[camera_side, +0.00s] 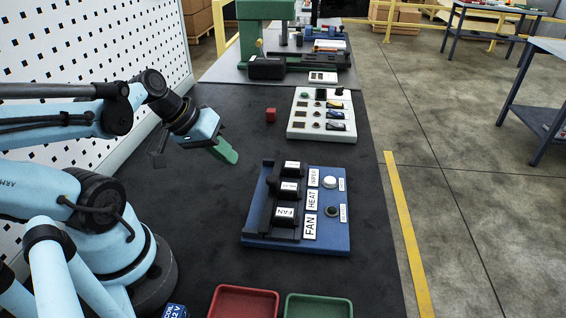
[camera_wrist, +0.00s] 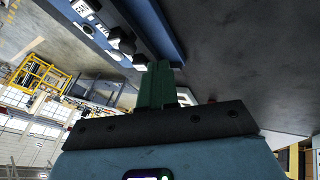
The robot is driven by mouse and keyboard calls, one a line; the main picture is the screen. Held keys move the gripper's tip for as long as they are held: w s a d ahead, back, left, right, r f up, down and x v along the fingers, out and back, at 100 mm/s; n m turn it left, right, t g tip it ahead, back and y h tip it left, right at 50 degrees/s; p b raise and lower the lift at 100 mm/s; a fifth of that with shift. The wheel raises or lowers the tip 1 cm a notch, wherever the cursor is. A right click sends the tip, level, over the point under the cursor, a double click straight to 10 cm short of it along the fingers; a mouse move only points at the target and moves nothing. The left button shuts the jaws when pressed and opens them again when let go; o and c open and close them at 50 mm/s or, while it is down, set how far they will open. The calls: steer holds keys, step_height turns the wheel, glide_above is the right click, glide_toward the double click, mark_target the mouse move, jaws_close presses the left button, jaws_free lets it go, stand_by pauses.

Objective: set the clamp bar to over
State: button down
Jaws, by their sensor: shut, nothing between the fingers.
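A blue switch panel (camera_side: 334,236) lies on the dark bench top. Black switch blocks with white tags stand in a row on it, beside labels reading FAN, HEAT and a third that looks like WIPER. A long black bar (camera_side: 267,196), which looks like the clamp bar, runs along the panel's left side, beside the blocks; its exact tilt is hard to tell. My gripper (camera_side: 230,157) has green fingers, shut and empty, up and left of the panel, apart from it. In the wrist view the fingers (camera_wrist: 155,85) point toward the blue panel (camera_wrist: 155,25), seen at an angle.
A white panel (camera_side: 309,132) with buttons and switches lies beyond the blue one, with a small red cube (camera_side: 271,115) to its left. A red tray (camera_side: 243,290) and a green tray (camera_side: 318,298) sit at the near edge. A white pegboard (camera_side: 90,45) stands on the left.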

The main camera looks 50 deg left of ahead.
steer(key=shift+v, duration=2.85)
steer(key=w+d+f+m+y, duration=0.1)
steer(key=w+d+m, duration=0.5)
steer(key=w+d, duration=0.1)
steer(key=shift+w+d+f+t+y, duration=0.25)
steer(key=shift+d+t+y, duration=0.05)
steer(key=shift+d, duration=0.05)
